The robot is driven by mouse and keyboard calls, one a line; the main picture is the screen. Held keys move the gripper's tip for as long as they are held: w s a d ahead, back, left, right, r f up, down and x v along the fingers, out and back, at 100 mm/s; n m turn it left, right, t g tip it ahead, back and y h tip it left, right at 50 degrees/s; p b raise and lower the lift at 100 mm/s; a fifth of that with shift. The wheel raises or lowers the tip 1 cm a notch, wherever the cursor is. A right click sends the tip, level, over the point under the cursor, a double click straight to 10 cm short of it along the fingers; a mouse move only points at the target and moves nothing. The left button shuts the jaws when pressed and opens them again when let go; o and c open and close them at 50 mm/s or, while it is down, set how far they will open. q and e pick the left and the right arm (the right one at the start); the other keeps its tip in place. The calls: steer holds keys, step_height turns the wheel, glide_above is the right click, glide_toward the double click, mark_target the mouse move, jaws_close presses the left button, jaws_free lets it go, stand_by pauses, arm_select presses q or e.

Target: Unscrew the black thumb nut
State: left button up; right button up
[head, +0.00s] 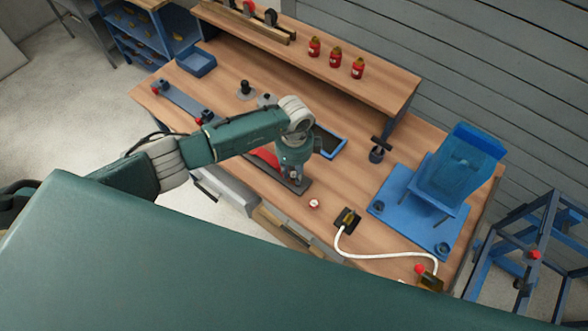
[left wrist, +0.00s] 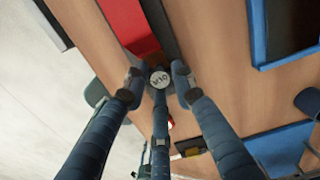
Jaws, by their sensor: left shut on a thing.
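My left gripper (head: 293,178) points down over a dark grey bar (head: 303,187) with a red part (head: 266,155) beside it, near the front of the bench. In the left wrist view its three fingers (left wrist: 158,80) are closed around a small round piece with a pale, lettered top face, which I take for the thumb nut (left wrist: 159,79). The fingers hide its sides, so its black body and thread do not show. In the head view the gripper covers the nut. My right gripper is not in view.
A small red-and-white cap (head: 314,203) and a black-and-brass block with a white cable (head: 347,219) lie right of the gripper. A blue fixture (head: 457,175) stands on the right. A blue-rimmed tray (head: 329,142) lies just behind. Red bottles (head: 335,57) stand on the back shelf.

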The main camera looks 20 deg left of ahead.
arm_select(q)
steer(key=o, duration=1.1)
